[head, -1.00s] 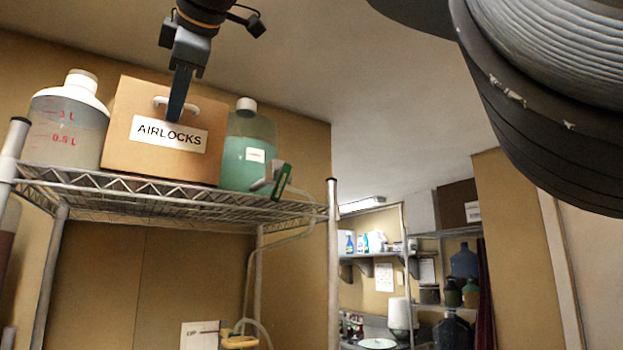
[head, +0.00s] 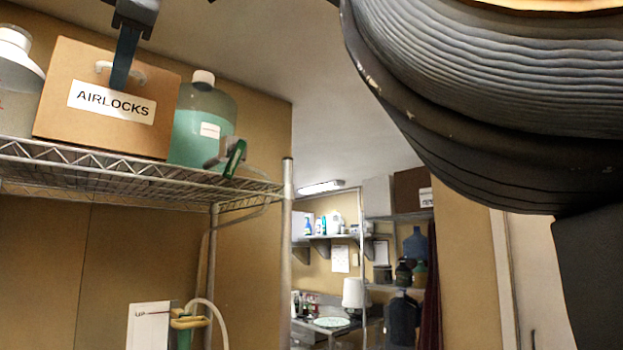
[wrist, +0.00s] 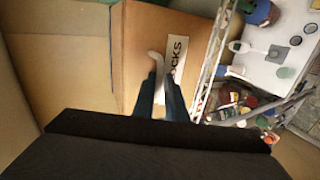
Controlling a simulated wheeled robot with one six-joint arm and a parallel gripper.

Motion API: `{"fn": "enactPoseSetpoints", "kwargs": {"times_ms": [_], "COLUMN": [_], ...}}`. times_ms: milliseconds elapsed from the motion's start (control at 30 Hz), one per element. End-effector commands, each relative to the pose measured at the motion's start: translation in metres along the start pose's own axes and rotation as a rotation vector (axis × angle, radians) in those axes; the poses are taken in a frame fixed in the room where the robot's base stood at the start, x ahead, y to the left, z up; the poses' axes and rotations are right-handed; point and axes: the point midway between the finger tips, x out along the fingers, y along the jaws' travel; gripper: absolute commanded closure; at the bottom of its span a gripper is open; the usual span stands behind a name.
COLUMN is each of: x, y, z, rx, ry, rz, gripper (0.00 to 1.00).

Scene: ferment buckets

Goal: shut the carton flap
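The carton (head: 100,130), a brown box labelled AIRLOCKS, stands on the top of a wire shelf at the upper left in the head view. No gap around the front panel shows, and which part is the flap is not clear.
A green-handled clip (head: 234,158) is on the wire shelf (head: 120,178) edge. Doorway and farther shelves lie to the right.

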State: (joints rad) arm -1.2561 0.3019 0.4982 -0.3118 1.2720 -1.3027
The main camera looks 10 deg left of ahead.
Motion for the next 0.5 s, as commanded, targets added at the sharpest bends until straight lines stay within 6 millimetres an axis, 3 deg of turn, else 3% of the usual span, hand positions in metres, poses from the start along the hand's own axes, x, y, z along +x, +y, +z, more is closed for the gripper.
{"fn": "enactPoseSetpoints", "kwargs": {"times_ms": [333, 500], "x": [0.002, -0.012], "y": [0.000, 0.001], "z": [0.000, -0.001], "rx": [0.000, -0.001], "ry": [-0.003, -0.001], "rz": [0.001, 0.004], "gripper": [0.85, 0.85]}}
